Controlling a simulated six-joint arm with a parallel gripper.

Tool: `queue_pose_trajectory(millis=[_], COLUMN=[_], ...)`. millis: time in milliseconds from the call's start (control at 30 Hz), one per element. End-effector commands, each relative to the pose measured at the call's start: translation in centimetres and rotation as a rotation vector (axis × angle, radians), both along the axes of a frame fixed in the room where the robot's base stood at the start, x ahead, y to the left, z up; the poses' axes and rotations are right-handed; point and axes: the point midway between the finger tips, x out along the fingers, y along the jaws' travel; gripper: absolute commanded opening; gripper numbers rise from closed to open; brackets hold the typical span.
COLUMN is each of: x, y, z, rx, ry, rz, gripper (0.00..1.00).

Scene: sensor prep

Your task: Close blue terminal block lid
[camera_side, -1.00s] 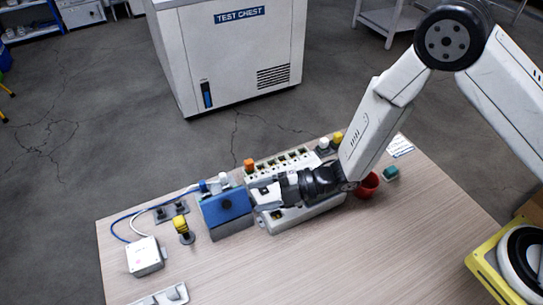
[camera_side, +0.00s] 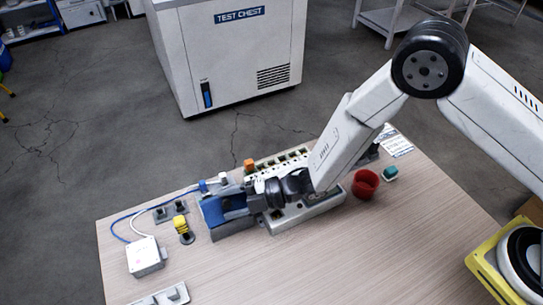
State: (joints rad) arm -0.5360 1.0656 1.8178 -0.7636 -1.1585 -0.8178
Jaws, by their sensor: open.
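The blue terminal block (camera_side: 211,212) stands at the left end of a pale grey housing on the table. My gripper (camera_side: 230,199) reaches in from the right and is at the block, with its fingers over the block's right part. The jaws are open. The fingers and wrist hide much of the block and its lid, so I cannot tell the lid's angle or whether the fingers touch it.
The white module strip (camera_side: 318,212) lies under my arm. An orange knob (camera_side: 249,165) is behind it. A yellow button (camera_side: 181,226) and white box (camera_side: 145,256) are at left, a red cup (camera_side: 364,184) and teal block (camera_side: 390,173) at right.

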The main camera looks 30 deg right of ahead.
Motion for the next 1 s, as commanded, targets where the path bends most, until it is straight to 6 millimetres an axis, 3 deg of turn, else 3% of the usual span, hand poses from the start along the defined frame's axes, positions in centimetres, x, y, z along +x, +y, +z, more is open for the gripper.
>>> queue_pose_trajectory(millis=[433,467,600,667,1000], x=[0.26,0.26,0.26,0.26,0.51], y=[0.91,0.91,0.90,0.90,0.89], z=[-0.21,-0.21,-0.21,-0.21,-0.23], rx=[0.000,0.000,0.000,0.000,0.001], ry=[0.000,0.000,0.000,0.000,0.042], rz=[0.000,0.000,0.000,0.000,0.001], gripper=[0.62,0.59,0.15,0.00,0.00])
